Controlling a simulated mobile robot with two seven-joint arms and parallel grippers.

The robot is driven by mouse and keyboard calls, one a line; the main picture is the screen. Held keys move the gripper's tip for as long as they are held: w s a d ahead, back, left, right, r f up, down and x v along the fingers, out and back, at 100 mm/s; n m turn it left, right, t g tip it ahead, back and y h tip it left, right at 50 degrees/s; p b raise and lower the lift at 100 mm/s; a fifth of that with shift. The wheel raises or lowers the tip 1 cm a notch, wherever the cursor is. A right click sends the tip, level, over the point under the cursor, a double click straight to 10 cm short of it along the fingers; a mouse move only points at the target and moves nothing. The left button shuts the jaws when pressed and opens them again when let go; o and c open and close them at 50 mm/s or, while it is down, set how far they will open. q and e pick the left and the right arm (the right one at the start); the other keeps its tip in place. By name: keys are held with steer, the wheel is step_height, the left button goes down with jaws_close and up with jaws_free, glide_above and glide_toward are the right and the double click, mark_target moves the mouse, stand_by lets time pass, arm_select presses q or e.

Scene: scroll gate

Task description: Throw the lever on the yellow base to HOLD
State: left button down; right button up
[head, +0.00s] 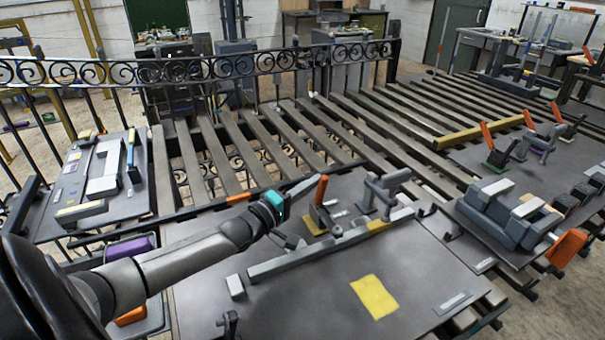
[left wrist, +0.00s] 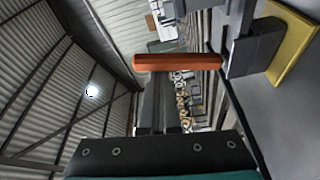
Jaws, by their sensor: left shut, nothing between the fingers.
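The lever on the yellow base has an orange handle (head: 321,190) standing nearly upright. Its dark grey mount sits on the yellow base (head: 312,226) on the middle bench panel. In the left wrist view the orange handle (left wrist: 178,62) lies across the picture, with the grey mount (left wrist: 255,48) and yellow base (left wrist: 298,40) to its right. My left gripper (head: 312,184) is shut and empty, its tips beside the upper handle. I cannot tell whether they touch it. Small labels near the base are too small to read, and HOLD cannot be made out. My right gripper is not in view.
A grey clamp-like fixture (head: 382,192) stands just right of the lever, and a long grey bar (head: 320,248) runs in front. A yellow patch (head: 374,297) marks the panel. Other orange-handled levers, including one on a green base (head: 497,160), stand at right. A scroll-topped railing (head: 190,70) stands behind.

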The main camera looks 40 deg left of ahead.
arm_select(q)
steer(key=s+a+p, duration=0.2)
steer(key=s+p, duration=0.1)
steer(key=s, duration=1.2)
steer(key=shift+f, duration=0.45)
steer(key=shift+a, duration=0.1)
